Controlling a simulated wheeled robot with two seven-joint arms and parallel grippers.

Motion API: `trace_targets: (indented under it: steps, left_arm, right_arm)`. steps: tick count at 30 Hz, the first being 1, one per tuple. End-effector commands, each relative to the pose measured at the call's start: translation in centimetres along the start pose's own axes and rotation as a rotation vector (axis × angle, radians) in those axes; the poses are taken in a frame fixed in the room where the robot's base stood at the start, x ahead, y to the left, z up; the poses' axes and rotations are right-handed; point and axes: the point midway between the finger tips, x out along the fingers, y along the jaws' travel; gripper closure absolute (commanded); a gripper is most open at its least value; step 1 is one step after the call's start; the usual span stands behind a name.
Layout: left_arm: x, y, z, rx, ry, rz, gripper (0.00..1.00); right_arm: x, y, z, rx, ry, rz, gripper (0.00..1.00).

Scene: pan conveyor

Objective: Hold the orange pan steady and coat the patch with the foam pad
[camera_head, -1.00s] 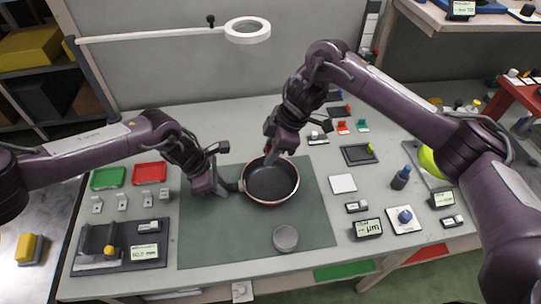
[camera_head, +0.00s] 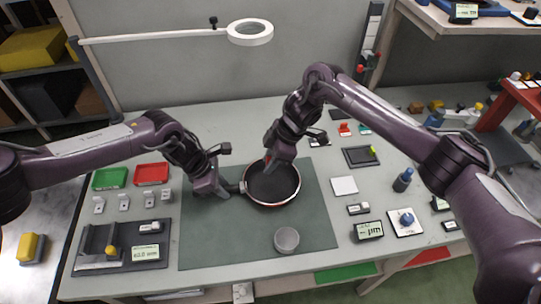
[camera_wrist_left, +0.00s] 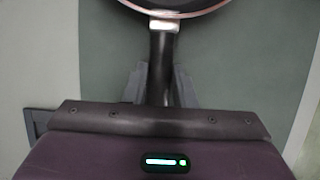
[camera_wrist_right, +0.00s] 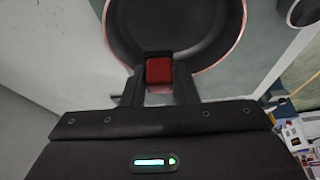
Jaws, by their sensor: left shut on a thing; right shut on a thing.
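The pan (camera_head: 272,184), dark inside with an orange-copper rim, lies on the grey-green mat (camera_head: 215,235), its handle pointing left. My left gripper (camera_head: 229,189) is shut on the pan's black handle (camera_wrist_left: 162,62), which runs between its fingers in the left wrist view. My right gripper (camera_head: 267,162) is shut on a red block, seemingly the foam pad (camera_wrist_right: 159,71). It holds the block at the pan's far-left rim, over the pan's edge in the right wrist view. I cannot tell whether the pad touches the pan. No distinct patch shows inside the pan.
A grey cup (camera_head: 287,240) stands on the mat in front of the pan. Green (camera_head: 110,178) and red (camera_head: 151,173) trays lie at left, a black scale-like device (camera_head: 100,245) nearer. A white square (camera_head: 344,185) and small devices lie right. A ring lamp (camera_head: 250,32) hangs behind.

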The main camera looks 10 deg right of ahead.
Motion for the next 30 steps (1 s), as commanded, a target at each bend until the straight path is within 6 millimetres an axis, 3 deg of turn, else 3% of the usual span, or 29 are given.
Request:
trace_targets:
  steps: [19, 30]
  left_arm:
    - [0.0, -0.1, 0.0, 0.001, 0.0, -0.001, 1.0]
    - [0.0, 0.0, 0.0, 0.001, 0.0, -0.001, 1.0]
  right_arm:
    - [5.6, -0.1, 2.3, 0.001, 0.0, -0.002, 0.92]
    - [5.5, -3.5, 2.6, -0.001, 0.001, 0.0, 0.92]
